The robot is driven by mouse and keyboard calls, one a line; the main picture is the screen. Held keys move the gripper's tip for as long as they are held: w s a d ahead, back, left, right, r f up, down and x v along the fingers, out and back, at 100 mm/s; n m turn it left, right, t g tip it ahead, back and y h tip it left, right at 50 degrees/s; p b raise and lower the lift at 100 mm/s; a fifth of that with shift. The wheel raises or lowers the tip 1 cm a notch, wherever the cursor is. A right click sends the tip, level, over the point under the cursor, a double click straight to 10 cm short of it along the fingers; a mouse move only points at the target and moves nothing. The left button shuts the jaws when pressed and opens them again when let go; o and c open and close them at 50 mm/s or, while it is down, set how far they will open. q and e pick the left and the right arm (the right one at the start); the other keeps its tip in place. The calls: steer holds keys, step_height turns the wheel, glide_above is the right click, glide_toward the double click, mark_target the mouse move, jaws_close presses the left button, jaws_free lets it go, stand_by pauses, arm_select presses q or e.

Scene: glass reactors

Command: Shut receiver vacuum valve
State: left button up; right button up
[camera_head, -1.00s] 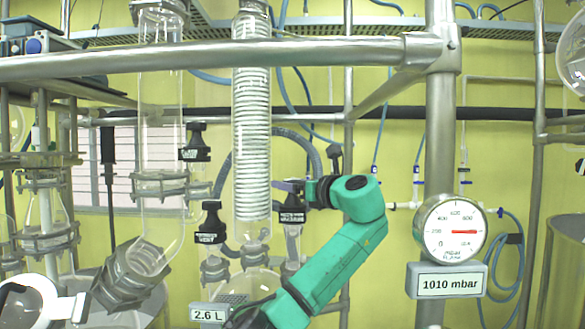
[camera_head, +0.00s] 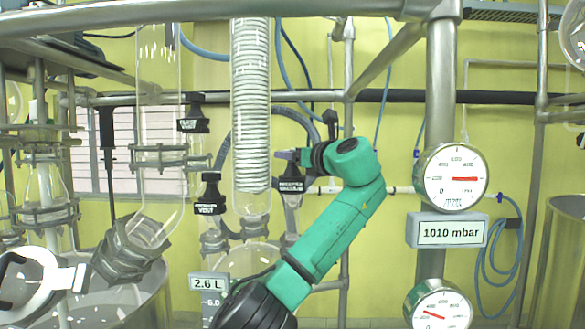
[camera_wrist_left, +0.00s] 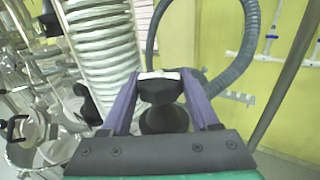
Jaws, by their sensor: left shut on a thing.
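The receiver vacuum valve shows in the head view as a black knob with a small black label plate (camera_head: 290,185), right of the coiled glass condenser. My left gripper (camera_head: 288,155) reaches it from the right, its purple fingertips just above the label. In the left wrist view, the purple fingers of my left gripper (camera_wrist_left: 158,76) are on either side of the black valve knob (camera_wrist_left: 160,92), shut on it. A stem and rounded base show below the knob. The knob's turn angle cannot be told.
The coiled condenser (camera_head: 250,100) stands close left of the gripper. Two other black-labelled valves, one upper (camera_head: 193,125) and one lower (camera_head: 209,208), are further left. A gauge (camera_head: 451,178) above a "1010 mbar" sign (camera_head: 447,231) is at right. Steel pipes frame the area.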

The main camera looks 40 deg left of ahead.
arm_select(q)
steer(key=m+t+h+b, duration=0.2)
steer(key=t+b, duration=0.1)
steer(key=m+t+h+b, duration=0.2)
steer(key=m+t+b, duration=0.1)
steer(key=shift+s+f+t, duration=0.1)
steer(key=shift+f+t, duration=0.1)
steer(key=shift+t, duration=0.1)
steer(key=shift+r+m+t+h, duration=0.15)
steer(key=shift+m+t+h, duration=0.35)
steer(key=shift+h, duration=0.2)
steer(key=shift+r+h, duration=0.15)
steer(key=shift+h, duration=0.15)
steer(key=o, duration=1.1)
